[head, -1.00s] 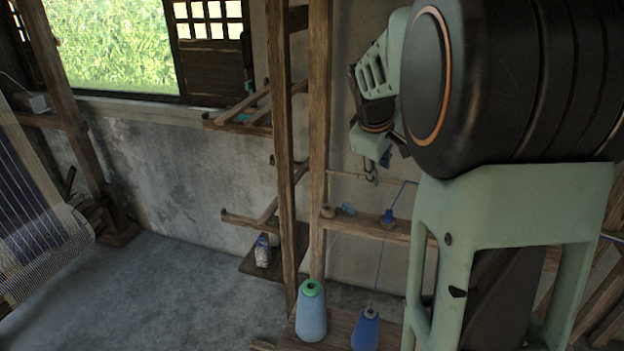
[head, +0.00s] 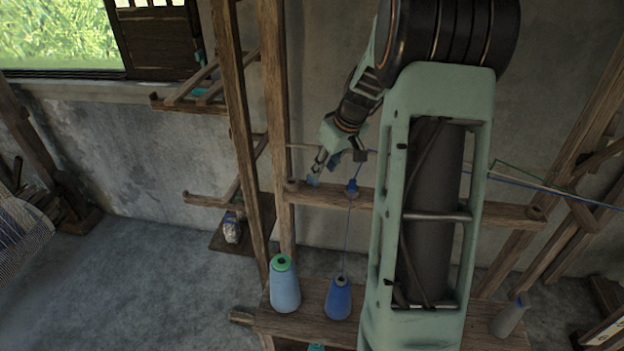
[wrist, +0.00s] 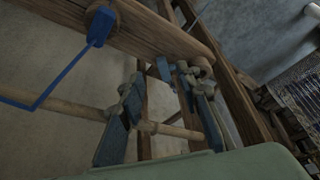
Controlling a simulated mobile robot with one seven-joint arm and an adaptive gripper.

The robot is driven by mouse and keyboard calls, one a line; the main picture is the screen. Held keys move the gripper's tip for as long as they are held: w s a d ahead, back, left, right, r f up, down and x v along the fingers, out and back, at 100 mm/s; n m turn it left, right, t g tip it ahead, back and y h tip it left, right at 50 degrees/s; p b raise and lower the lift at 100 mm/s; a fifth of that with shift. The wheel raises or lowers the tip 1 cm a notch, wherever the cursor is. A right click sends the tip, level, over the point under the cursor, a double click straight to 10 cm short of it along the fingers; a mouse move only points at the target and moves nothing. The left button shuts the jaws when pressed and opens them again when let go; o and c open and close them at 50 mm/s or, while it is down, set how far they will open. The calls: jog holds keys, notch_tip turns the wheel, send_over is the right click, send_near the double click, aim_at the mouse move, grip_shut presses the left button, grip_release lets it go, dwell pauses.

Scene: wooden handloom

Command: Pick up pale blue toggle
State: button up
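The pale blue toggle (head: 313,180) is a small piece at the left part of a wooden crossbar, just below my gripper (head: 325,163). It also shows in the wrist view as a small blue-grey piece (wrist: 164,68) beyond the space between my two fingers. My gripper in the wrist view (wrist: 165,98) is open, with its blue-grey fingers apart and nothing between them. A gap seems to remain between the fingertips and the toggle, though the exact distance is hard to tell.
A brighter blue toggle (head: 352,187) with a blue thread sits on the same crossbar (head: 430,205), right of the pale one. A thin wooden rod (wrist: 70,108) runs behind my fingers. Wooden posts (head: 277,120) stand to the left. Pale blue (head: 284,287) and dark blue (head: 338,300) thread cones stand below.

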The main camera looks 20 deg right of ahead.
aim_at(319, 188)
jog(key=shift+p+x, duration=0.7)
jog(key=shift+x, duration=2)
jog(key=shift+a, duration=0.1)
jog(key=c, duration=0.8)
grip_shut()
